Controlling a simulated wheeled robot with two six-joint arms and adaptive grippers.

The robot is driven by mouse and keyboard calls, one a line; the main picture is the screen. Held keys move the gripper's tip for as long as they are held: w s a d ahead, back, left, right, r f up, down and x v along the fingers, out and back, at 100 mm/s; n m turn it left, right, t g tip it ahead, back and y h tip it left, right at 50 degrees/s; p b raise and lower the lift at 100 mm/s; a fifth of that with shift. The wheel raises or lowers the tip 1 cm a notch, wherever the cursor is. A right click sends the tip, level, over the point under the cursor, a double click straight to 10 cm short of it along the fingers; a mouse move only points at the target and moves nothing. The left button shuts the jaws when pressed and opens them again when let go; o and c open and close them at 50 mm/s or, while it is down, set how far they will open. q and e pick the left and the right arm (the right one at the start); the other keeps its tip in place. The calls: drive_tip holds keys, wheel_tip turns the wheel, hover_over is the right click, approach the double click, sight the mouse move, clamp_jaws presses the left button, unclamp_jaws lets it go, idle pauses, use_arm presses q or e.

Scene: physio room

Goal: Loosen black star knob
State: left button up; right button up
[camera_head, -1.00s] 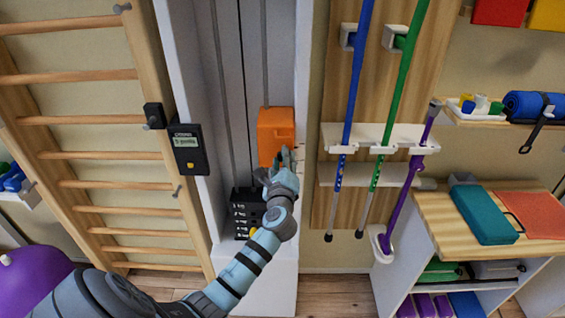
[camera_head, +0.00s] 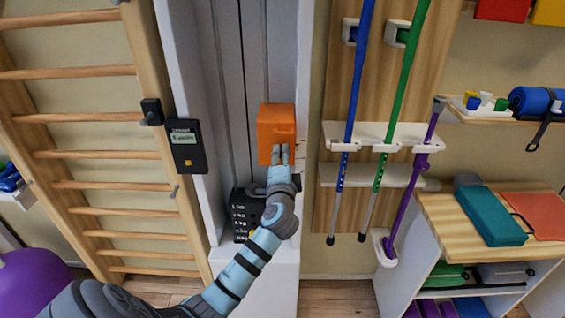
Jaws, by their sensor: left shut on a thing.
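My left gripper (camera_head: 280,155) reaches up to the lower front of an orange block (camera_head: 277,118) on the white column unit's rails. Its fingers are close together at the block's lower front. The black star knob cannot be made out; the fingers cover the spot where they grip. Below and behind my wrist is a stack of black weight plates (camera_head: 239,212) with white markings, partly hidden by my arm. My right gripper does not show.
Wooden wall bars (camera_head: 95,154) and a black display box (camera_head: 186,146) stand to the left. Blue, green and purple poles (camera_head: 352,90) hang in a white rack on the right. A wooden-topped shelf (camera_head: 450,225) stands at the lower right, and a purple ball (camera_head: 35,285) at the lower left.

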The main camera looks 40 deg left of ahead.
use_arm(q)
drive_tip(key=m+b, duration=0.8)
drive_tip(key=m, duration=0.2)
drive_tip(key=m+b, duration=0.8)
drive_tip(key=m, duration=0.3)
drive_tip(key=m+b, duration=0.8)
drive_tip(key=m, duration=0.3)
drive_tip(key=shift+w+d+r, duration=0.15)
drive_tip(key=shift+w+d, duration=0.05)
drive_tip(key=shift+d, duration=0.05)
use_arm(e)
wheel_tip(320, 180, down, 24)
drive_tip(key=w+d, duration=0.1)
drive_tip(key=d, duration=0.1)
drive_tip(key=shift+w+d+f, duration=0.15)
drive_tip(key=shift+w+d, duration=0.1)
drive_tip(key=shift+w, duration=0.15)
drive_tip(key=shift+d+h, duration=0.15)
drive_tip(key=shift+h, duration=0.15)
